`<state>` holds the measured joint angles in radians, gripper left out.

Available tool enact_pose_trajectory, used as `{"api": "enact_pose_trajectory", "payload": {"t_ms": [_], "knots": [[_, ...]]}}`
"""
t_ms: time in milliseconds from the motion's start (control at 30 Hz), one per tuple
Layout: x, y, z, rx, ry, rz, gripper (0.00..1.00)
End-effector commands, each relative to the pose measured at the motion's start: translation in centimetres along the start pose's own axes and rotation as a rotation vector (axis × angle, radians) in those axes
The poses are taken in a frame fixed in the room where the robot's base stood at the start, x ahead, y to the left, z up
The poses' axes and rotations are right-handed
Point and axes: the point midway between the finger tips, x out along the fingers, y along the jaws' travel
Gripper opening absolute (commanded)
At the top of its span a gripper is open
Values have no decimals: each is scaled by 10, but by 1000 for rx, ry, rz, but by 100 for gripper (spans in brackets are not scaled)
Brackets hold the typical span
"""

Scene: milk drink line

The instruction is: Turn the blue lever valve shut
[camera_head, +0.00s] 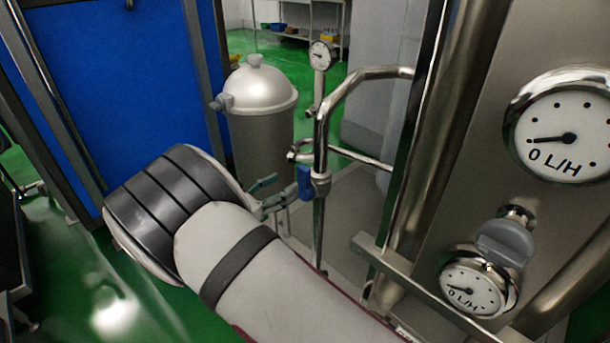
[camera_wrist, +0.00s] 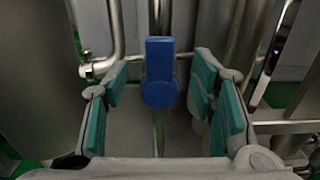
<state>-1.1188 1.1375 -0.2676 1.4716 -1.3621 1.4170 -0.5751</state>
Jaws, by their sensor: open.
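In the head view my gripper (camera_head: 268,192) is mostly hidden behind my arm.
A steel canister (camera_head: 262,130) stands behind the valve. A bent steel pipe (camera_head: 335,95) with a small gauge (camera_head: 321,55) rises nearby. A steel panel with flow meters (camera_head: 565,130) fills the right side. A blue panel (camera_head: 120,80) is at the left.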

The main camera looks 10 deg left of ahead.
Motion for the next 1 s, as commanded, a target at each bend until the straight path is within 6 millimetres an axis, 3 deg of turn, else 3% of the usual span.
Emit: {"api": "enact_pose_trajectory", "payload": {"t_ms": [200,400,600,867,900,1000], "knots": [[44,-1,-2,2,1,-3,52],[73,0,-1,2,1,-2,52],[86,0,-1,1,2,-1,52],[87,0,0,1,2,0,52],[86,0,0,1,2,0,49],[86,0,0,1,2,0,27]]}}
